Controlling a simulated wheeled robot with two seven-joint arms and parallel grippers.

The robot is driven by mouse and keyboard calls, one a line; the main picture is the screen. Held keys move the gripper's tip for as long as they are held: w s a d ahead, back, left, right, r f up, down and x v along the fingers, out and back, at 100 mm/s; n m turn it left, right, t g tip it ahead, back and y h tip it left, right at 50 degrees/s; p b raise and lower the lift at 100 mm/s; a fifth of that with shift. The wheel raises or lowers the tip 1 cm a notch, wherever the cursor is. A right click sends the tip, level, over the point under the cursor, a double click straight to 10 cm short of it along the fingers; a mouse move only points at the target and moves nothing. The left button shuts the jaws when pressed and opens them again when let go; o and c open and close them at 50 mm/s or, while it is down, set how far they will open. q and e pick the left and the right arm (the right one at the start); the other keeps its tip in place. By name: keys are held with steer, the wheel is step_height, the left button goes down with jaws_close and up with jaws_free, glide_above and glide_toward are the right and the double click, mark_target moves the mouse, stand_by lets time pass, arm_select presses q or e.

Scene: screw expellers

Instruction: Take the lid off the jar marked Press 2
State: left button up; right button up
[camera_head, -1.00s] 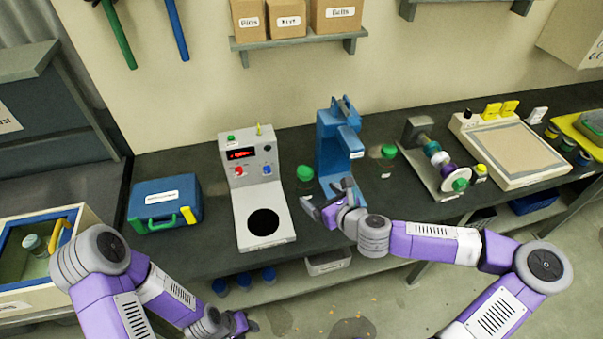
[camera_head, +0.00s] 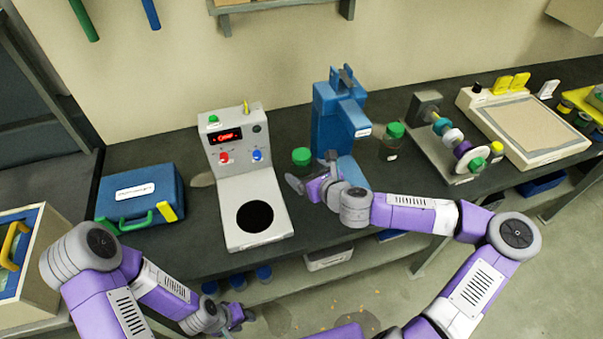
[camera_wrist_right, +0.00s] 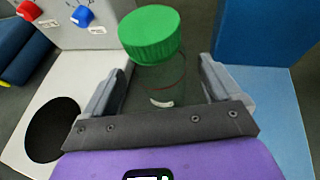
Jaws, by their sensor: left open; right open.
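A clear jar with a green lid (camera_head: 302,156) stands on the dark bench between the grey panel machine and the blue press. A second green-lidded jar (camera_head: 394,132) stands right of the blue press. I cannot read the label on either jar. My right gripper (camera_head: 311,173) is open at the near side of the first jar. In the right wrist view that jar's green lid (camera_wrist_right: 150,32) lies just beyond the open fingers (camera_wrist_right: 162,75), with the clear body between them and a small white label on it. The lid is on. My left gripper (camera_head: 240,315) is open and empty, low in front of the bench.
The blue press (camera_head: 335,120) is close on the right of the first jar. The grey panel machine (camera_head: 240,175) with a black disc is close on the left. A blue case (camera_head: 140,197) sits further left. A roller device (camera_head: 450,140) and a cream tray machine (camera_head: 525,125) stand right.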

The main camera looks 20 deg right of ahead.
steer(key=x, duration=0.3)
steer(key=shift+w+a+f+b, duration=0.1)
steer(key=shift+w+b, duration=0.2)
steer(key=shift+b, duration=0.1)
steer(key=c, duration=1.2)
